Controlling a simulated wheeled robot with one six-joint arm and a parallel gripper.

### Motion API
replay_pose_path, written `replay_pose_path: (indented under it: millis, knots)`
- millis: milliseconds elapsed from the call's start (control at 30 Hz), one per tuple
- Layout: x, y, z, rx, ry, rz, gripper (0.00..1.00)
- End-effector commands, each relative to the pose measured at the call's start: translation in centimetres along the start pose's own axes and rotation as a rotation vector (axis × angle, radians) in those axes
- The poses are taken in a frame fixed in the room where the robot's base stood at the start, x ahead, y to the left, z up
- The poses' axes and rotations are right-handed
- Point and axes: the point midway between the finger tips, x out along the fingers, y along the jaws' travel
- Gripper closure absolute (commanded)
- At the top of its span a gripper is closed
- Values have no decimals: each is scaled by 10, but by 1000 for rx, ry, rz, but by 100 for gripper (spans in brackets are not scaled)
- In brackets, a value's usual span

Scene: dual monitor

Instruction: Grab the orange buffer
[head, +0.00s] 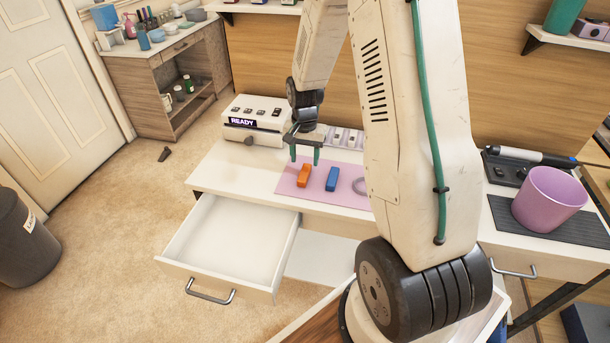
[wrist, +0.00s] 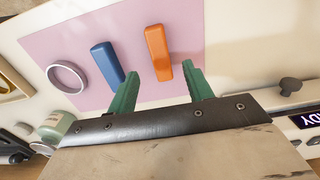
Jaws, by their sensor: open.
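The orange buffer (head: 304,175) is a small block lying on the pink mat (head: 343,194) on the white desk. In the wrist view the orange buffer (wrist: 158,53) lies ahead of the space between my two green fingers. My gripper (head: 304,159) is open and empty, just above and behind the orange buffer in the head view. It also shows open in the wrist view (wrist: 160,85). A blue block (head: 332,178) lies to the right of the orange buffer, and in the wrist view the blue block (wrist: 107,64) is to its left.
A grey ring (head: 361,186) lies right of the blue block, partly hidden by my arm. A white device marked READY (head: 254,121) stands at the back left. An open, empty drawer (head: 232,243) juts out in front. A purple cup (head: 548,198) stands at the right.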

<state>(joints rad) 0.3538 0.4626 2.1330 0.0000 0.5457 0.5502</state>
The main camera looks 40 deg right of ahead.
Motion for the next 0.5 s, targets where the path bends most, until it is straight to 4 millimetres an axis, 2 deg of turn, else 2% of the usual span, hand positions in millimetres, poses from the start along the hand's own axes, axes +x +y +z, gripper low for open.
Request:
replay_pose_path:
  millis: [300,500]
  knots:
    - [45,0,1,-1,-2,1,49]
    - [56,-1,0,-2,0,0,49]
